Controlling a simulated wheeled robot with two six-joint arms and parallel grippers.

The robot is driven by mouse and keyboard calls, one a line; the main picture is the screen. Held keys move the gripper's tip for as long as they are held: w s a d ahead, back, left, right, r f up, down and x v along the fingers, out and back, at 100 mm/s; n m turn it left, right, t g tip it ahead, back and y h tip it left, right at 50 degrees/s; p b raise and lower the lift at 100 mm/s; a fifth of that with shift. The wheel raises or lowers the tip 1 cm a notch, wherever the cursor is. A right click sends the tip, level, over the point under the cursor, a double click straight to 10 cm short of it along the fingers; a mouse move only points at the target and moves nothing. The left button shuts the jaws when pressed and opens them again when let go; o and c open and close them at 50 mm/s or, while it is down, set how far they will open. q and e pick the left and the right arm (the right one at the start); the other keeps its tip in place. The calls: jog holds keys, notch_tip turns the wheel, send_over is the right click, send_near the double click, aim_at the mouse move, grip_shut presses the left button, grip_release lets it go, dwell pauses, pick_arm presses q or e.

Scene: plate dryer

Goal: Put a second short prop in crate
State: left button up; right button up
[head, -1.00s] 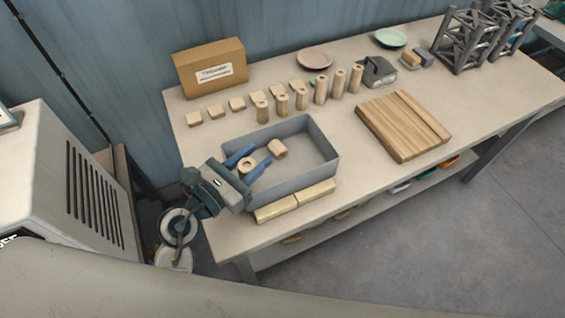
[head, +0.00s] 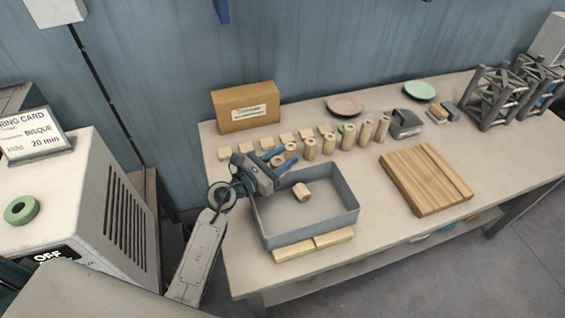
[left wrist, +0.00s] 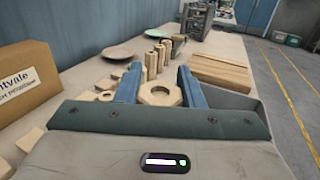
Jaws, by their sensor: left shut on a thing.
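My left gripper (head: 278,161) is shut on a short wooden prop, a light ring-shaped block with a central hole (left wrist: 160,93) seen between the blue fingers in the left wrist view. In the head view the gripper is at the back left corner of the grey crate (head: 310,231), and its fingers partly hide the held prop. The crate is open-topped, and one short prop (head: 302,192) lies in it near the back. Another short prop (head: 291,150) shows just beyond the fingers. My right gripper is not in view.
Taller props (head: 347,137) stand in a row behind the crate, with flat wooden tiles (head: 246,148) beyond. A cardboard box (head: 246,108) is at the back left.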

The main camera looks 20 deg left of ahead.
pick_arm(q)
notch_tip(320, 180, down, 3)
jog(key=shift+r, duration=0.15)
jog(key=shift+s, duration=0.1)
jog(key=shift+f+b, duration=0.4)
jog(key=shift+f, duration=0.1)
jog(key=o, duration=1)
jog(key=shift+o, duration=0.2)
